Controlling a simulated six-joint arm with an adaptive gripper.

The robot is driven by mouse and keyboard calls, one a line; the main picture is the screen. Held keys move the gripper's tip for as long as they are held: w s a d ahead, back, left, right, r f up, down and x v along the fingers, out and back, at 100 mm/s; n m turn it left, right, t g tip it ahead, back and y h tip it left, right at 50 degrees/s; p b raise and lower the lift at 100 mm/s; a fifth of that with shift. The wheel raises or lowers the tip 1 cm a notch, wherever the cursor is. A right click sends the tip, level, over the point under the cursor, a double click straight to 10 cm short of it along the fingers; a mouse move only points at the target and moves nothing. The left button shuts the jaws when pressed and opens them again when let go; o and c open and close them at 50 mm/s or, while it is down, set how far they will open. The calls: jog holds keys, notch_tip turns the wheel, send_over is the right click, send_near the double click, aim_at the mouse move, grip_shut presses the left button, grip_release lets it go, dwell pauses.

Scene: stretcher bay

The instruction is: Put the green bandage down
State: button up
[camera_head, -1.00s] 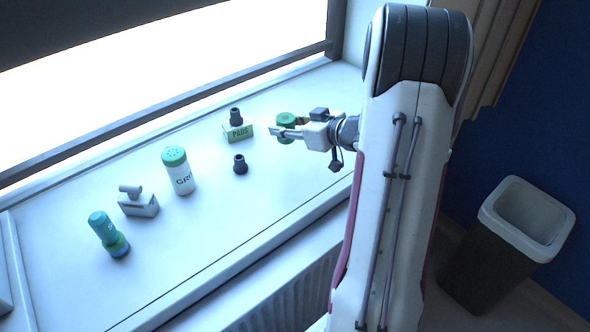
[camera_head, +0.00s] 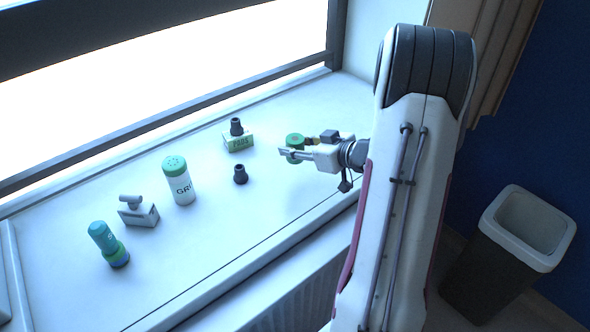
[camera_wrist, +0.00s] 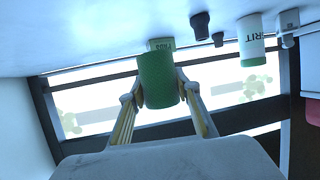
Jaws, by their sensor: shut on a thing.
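My gripper (camera_head: 287,153) is over the right part of the white window sill (camera_head: 262,203). It is shut on the green bandage (camera_head: 294,140), a short green roll. In the wrist view the bandage (camera_wrist: 158,80) sits between the two fingers (camera_wrist: 158,97), gripped on its sides. I cannot tell whether its end touches the sill or hangs a little above it. In the wrist view it partly covers the small box marked PADS (camera_wrist: 160,44).
Left of my gripper on the sill stand the PADS box (camera_head: 238,143), two dark pegs (camera_head: 236,127) (camera_head: 240,174), a green-lidded canister (camera_head: 178,182), a grey stamp-like block (camera_head: 140,213) and a teal-and-green torch-like item (camera_head: 107,243). Sill front is clear. A bin (camera_head: 520,228) stands right.

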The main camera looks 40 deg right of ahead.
jog(key=shift+f, duration=2.05)
jog(key=shift+f, duration=1.85)
jog(key=shift+f, duration=0.15)
jog(key=o, duration=1.1)
jog(key=shift+o, duration=0.2)
jog(key=shift+s+r, duration=0.1)
jog(key=shift+r, duration=0.1)
jog(key=shift+v, duration=5.9)
